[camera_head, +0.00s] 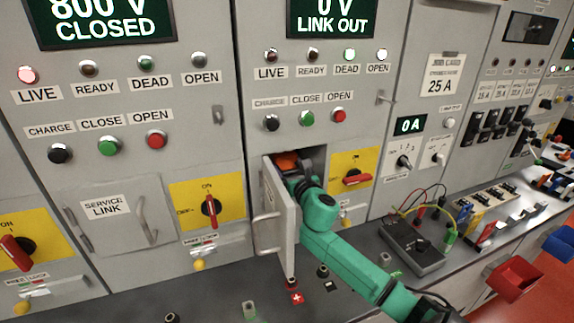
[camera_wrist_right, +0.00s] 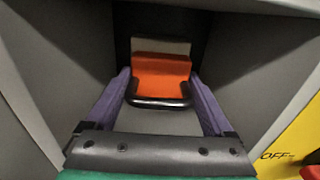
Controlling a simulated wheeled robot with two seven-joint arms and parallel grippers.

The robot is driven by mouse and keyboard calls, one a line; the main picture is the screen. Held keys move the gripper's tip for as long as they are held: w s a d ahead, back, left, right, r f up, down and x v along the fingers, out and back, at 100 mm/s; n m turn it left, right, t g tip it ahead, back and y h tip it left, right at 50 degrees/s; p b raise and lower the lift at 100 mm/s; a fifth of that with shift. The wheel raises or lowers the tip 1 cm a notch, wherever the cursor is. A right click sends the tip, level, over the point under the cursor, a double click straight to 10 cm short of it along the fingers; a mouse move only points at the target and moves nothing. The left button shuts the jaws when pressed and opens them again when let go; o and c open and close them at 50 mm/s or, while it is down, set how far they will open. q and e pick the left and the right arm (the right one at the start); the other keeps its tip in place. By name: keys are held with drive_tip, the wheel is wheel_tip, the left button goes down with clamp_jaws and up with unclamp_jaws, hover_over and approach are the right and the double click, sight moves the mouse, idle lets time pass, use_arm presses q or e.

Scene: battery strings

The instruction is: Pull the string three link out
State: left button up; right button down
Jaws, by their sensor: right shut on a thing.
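The string link, an orange block (camera_wrist_right: 162,72) with a black bar handle (camera_wrist_right: 158,103), sits inside the open service compartment in the right wrist view. Its orange top also shows in the head view (camera_head: 287,159). My right gripper (camera_head: 303,170) reaches into the compartment past the open door (camera_head: 278,217). Its purple fingers lie either side of the handle and are shut on it. The panel display (camera_head: 335,19) above reads 0 V, LINK OUT. The DEAD and OPEN lamps are lit there. My left gripper is not in view.
The compartment's grey walls (camera_wrist_right: 240,65) stand close on both sides of the gripper. A yellow rotary switch plate (camera_head: 352,165) is to the right. The left panel display (camera_head: 103,20) reads 800 V, CLOSED. Several terminals and a meter box (camera_head: 412,248) are on the bench.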

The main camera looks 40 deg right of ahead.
unclamp_jaws()
drive_tip(key=shift+f, duration=0.1)
drive_tip(key=shift+s, duration=0.15)
drive_tip(key=shift+s+a, duration=0.15)
drive_tip(key=shift+s, duration=0.1)
drive_tip(key=b+v, duration=0.2)
drive_tip(key=v, duration=1.2)
drive_tip(key=shift+b, duration=0.35)
